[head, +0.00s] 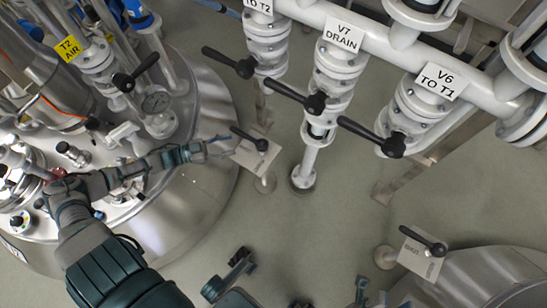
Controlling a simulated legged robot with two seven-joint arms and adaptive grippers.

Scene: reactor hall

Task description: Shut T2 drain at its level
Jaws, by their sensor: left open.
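A pale plate (256,158) stands on a floor post beside the steel tank at the left. A black lever (248,138) is mounted on it, its arm pointing up and left from a round knob. The plate's lettering is too small to read. My left gripper (226,148) is open and empty, just left of the plate and below the lever's free end. I cannot tell whether it touches the plate. A second plate (423,255) with a black lever (424,241) stands at the lower right. Parts of my right arm (235,280) show at the bottom edge; its jaws are unclear.
Black-handled valves hang from the white pipe above, including V7 DRAIN (342,35) and V6 TO T1 (440,80). The floor (320,225) between is clear.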

